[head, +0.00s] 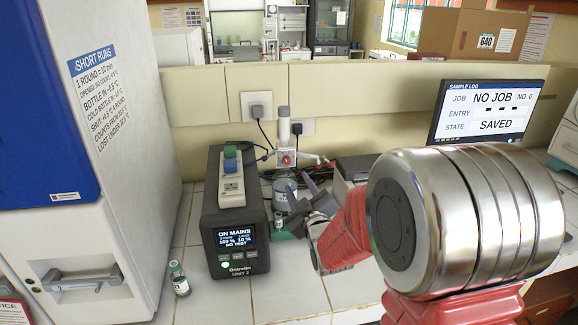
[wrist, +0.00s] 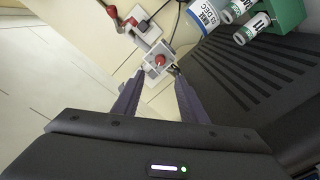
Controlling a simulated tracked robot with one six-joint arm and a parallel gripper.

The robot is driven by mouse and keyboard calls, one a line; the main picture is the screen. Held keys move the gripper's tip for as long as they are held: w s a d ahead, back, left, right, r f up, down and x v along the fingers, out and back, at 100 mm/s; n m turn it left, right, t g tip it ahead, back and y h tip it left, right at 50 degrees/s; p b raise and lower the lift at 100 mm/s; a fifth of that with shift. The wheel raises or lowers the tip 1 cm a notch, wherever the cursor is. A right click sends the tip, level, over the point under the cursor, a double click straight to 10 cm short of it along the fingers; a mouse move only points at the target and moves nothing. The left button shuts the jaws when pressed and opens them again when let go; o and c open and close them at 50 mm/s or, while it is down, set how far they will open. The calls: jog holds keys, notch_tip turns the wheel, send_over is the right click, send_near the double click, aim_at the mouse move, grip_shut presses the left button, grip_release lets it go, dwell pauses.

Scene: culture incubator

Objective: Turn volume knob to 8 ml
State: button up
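A white dispenser (head: 284,140) stands upright in front of the back wall, with a bottle (head: 284,188) below it and a spout reaching right. The round red knob (head: 286,160) is on its front; I take this as the volume knob. In the wrist view the knob (wrist: 160,60) sits on a white block, just beyond and between my fingertips. My gripper (wrist: 160,73) is open, its two purple fingers apart with nothing between them. In the head view my gripper (head: 301,188) is in front of the bottle, partly hidden by my arm. No volume scale is legible.
A dark power unit (head: 236,230) reading "ON MAINS" stands left of my gripper. A small vial (head: 179,279) is left of it. A green rack (wrist: 292,10) with labelled vials is at the wrist view's upper right. A monitor (head: 486,112) is at right.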

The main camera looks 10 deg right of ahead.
aim_at(287, 162)
jog(key=w, duration=1.2)
jog(key=shift+w+a, duration=0.15)
jog(key=shift+a, duration=0.2)
jog(key=shift+c, duration=0.5)
grip_shut()
jog(key=shift+d, duration=0.15)
